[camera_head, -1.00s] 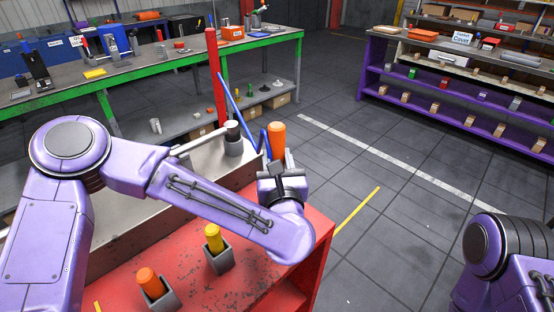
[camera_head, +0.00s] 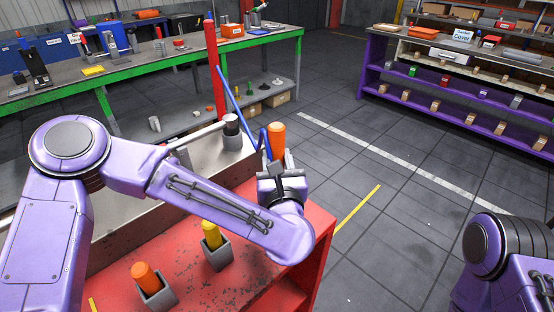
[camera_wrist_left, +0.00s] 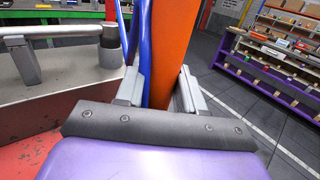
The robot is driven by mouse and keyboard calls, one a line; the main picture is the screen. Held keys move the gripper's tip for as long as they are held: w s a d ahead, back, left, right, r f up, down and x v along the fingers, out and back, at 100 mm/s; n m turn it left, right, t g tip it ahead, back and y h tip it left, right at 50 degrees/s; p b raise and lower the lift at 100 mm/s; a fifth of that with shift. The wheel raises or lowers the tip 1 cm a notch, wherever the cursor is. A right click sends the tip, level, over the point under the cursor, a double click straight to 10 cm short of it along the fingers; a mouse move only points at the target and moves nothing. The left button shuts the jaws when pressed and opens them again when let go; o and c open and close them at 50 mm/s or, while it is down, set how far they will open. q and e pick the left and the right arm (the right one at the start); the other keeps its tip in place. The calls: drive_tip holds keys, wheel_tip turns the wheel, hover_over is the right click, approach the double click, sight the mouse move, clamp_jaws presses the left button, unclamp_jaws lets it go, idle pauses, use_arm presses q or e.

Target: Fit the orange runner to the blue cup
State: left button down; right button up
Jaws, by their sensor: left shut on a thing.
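My left gripper (camera_head: 281,166) is shut on an orange runner (camera_head: 277,141), a rounded upright cylinder, above the far right part of the red bench (camera_head: 190,288). In the left wrist view the runner (camera_wrist_left: 174,50) stands tall between the fingers (camera_wrist_left: 158,90). A blue bent tube-like part (camera_head: 263,143) is close beside the runner on its left; it also shows in the left wrist view (camera_wrist_left: 145,40). I cannot tell whether they touch, and no blue cup shape is clear. My right gripper is out of view.
A yellow runner (camera_head: 211,233) and another orange runner (camera_head: 144,276) stand in grey holders on the red bench. A metal line (camera_head: 120,222) with a grey cylinder (camera_head: 232,139) lies behind. A red post (camera_head: 213,75) stands beyond. The floor to the right is open.

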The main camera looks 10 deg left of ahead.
use_arm(q)
drive_tip(key=shift+f+b, duration=0.35)
drive_tip(key=shift+f, duration=0.2)
drive_tip(key=shift+f+b, duration=0.35)
drive_tip(key=shift+b, duration=0.2)
drive_tip(key=shift+f+b, duration=0.65)
drive_tip(key=c, duration=0.6)
unclamp_jaws()
drive_tip(key=shift+r, duration=0.1)
drive_tip(key=shift+s+f, duration=0.1)
drive_tip(key=shift+f, duration=0.1)
drive_tip(key=shift+s+d, duration=0.15)
drive_tip(key=shift+s, duration=0.2)
drive_tip(key=b+v, duration=0.3)
drive_tip(key=v, duration=0.6)
drive_tip(key=shift+s+d+b, duration=0.1)
drive_tip(key=shift+s+b, duration=0.2)
drive_tip(key=shift+s, duration=0.05)
